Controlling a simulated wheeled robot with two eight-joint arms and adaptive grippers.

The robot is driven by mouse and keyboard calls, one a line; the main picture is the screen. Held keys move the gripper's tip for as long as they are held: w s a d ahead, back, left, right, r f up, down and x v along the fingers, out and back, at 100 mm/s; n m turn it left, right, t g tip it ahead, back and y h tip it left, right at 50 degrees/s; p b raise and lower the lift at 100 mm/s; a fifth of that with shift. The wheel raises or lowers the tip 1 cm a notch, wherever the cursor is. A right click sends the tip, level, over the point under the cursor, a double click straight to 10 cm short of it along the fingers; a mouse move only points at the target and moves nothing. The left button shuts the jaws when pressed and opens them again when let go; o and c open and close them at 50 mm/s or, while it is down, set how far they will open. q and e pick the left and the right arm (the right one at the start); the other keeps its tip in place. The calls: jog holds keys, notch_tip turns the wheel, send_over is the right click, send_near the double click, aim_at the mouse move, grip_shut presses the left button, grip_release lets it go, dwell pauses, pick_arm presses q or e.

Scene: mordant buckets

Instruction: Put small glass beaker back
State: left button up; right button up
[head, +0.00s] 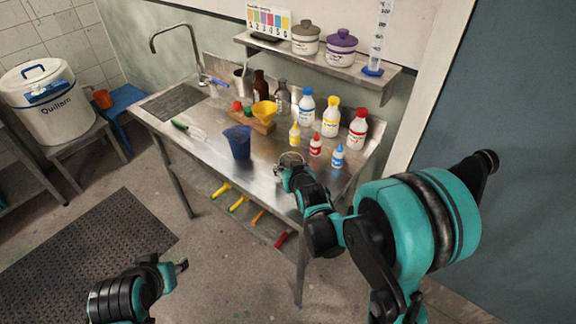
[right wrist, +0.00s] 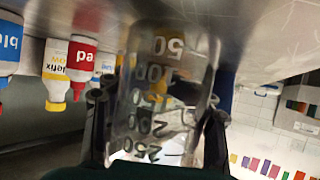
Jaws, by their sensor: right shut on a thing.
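In the head view the beaker's rim (head: 291,158) shows at the front right of the steel bench, beyond my right gripper (head: 285,172). I cannot tell if its base touches the bench. My left gripper (head: 181,266) is low at the front left, away from the bench; its finger opening is unclear.
A blue jug (head: 238,143) stands left of the beaker. Small dropper bottles (head: 315,146) and larger capped bottles (head: 330,122) stand behind and right. A wooden rack (head: 262,125) holds a yellow funnel. A wall shelf (head: 320,64) carries pots and a cylinder. The bench's front left is mostly bare.

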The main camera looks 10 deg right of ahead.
jog(key=o, duration=1.4)
jog(key=shift+f, duration=0.15)
jog(key=shift+c, duration=0.2)
jog(key=shift+r, duration=0.3)
jog(key=p+v, duration=0.4)
jog(key=v, duration=0.7)
jog(key=shift+s+r, duration=0.1)
jog(key=shift+s, duration=0.25)
jog(key=s+r+g, duration=0.2)
jog(key=s+g, duration=0.3)
jog(key=s, duration=1.2)
jog(key=shift+s+d+r+g, duration=0.25)
jog(key=shift+d+g, duration=0.15)
jog(key=shift+d, duration=0.05)
